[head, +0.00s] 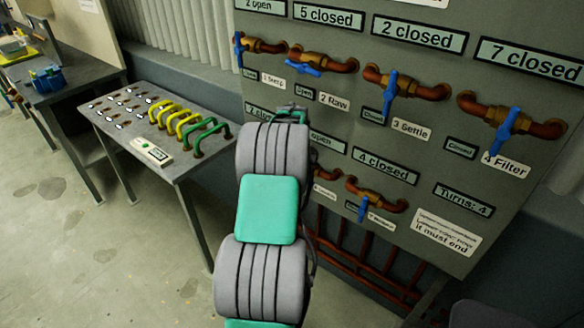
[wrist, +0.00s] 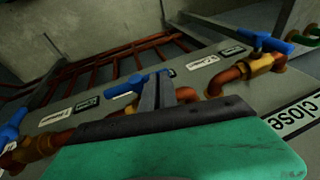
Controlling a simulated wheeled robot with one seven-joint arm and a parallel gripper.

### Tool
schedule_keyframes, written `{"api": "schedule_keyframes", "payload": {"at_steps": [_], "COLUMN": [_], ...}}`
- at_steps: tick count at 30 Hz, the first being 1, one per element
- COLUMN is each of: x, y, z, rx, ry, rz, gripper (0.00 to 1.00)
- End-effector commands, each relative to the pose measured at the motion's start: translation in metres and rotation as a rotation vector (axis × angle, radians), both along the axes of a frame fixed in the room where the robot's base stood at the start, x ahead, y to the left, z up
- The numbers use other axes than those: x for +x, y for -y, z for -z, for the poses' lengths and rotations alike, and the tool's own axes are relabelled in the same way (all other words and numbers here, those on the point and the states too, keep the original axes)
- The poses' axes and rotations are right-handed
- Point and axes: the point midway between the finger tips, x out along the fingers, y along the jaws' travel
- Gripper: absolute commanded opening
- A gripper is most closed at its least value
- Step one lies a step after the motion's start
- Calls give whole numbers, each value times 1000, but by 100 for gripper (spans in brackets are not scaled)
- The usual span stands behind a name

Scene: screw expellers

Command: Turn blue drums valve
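Blue-handled valves on brown pipes fill an upright grey panel (head: 400,120) in the head view. The upper row holds several; a lower-row valve (head: 364,198) shows right of my arm. The lower labels are partly hidden or too small, so I cannot tell which valve is the drums one. In the wrist view, my gripper's dark fingers (wrist: 158,94) are at a middle valve's blue handle (wrist: 130,84), which passes behind them. Contact is unclear. Other blue-handled valves show at left (wrist: 12,128) and right (wrist: 266,43). My arm hides the gripper in the head view.
A grey table (head: 140,120) with yellow and green handles stands left of the panel. A further bench (head: 60,90) holds a blue item. Reddish pipes (head: 365,245) run below the panel. The floor at left is clear.

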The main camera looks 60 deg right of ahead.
Motion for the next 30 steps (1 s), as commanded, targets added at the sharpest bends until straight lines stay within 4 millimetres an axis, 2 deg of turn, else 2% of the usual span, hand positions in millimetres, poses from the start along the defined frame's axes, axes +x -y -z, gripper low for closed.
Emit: {"api": "schedule_keyframes", "payload": {"at_steps": [4, 15, 18, 22, 30], "x": [3, 9, 10, 10, 10], "y": [-5, -30, -35, -38, -38], "z": [-20, -107, -124, -134, -136], "rx": [-1, -5, -3, -1, -1], "ry": [2, 2, 0, 0, 0], "rz": [-5, -7, -7, -6, -6], "gripper": [0, 0, 0, 0, 0]}}
